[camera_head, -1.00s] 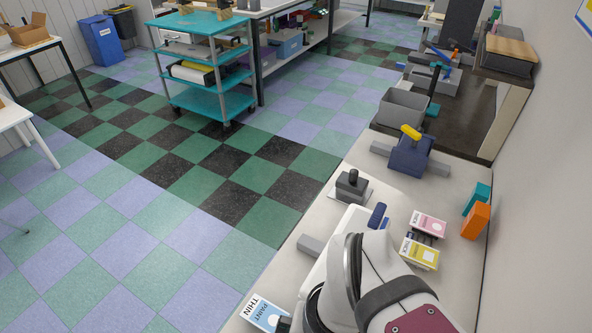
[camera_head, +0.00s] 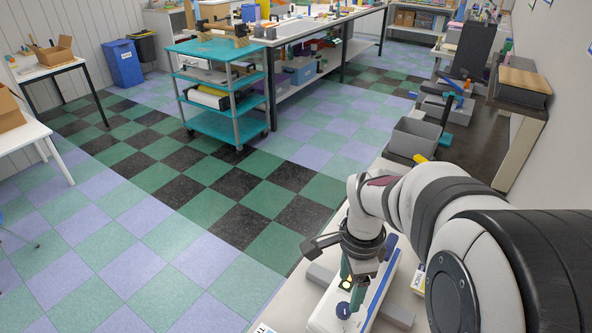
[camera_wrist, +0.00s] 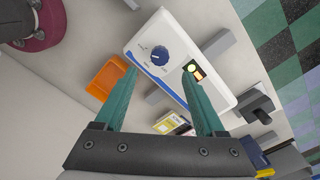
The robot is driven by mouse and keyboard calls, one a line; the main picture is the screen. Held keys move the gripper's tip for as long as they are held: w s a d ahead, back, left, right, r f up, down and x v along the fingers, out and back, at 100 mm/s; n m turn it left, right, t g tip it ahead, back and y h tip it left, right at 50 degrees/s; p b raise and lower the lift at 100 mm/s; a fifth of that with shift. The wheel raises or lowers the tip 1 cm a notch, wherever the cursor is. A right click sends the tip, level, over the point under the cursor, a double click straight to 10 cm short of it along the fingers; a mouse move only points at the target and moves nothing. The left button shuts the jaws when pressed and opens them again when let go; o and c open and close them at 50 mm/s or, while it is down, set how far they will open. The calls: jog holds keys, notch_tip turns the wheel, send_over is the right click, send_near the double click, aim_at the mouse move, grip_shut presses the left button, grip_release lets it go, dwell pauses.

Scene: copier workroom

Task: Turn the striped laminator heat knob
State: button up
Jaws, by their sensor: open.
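The laminator is a white box (camera_wrist: 205,48) with a blue stripe along its side; it also shows in the head view (camera_head: 378,293). On its face is a dark blue round heat knob (camera_wrist: 160,55) with a pale mark and a printed scale; the knob also shows in the head view (camera_head: 344,311). A small lit yellow-green and orange panel (camera_wrist: 195,71) is beside it. My gripper (camera_wrist: 159,71) has teal fingers spread wide and empty. In the wrist view the fingertips appear either side of the knob, apart from it. My gripper also shows over the laminator in the head view (camera_head: 351,286).
Grey blocks (camera_wrist: 219,44) lie close beside the laminator. An orange box (camera_wrist: 106,76), small cartons (camera_wrist: 173,124) and a dark lever device (camera_wrist: 257,104) are near it on the counter. A grey bin (camera_head: 414,138) stands farther along.

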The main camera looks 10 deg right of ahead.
aim_at(345, 308)
notch_tip(345, 308, down, 8)
jog(key=shift+r, duration=0.1)
grip_shut()
dwell(0.4)
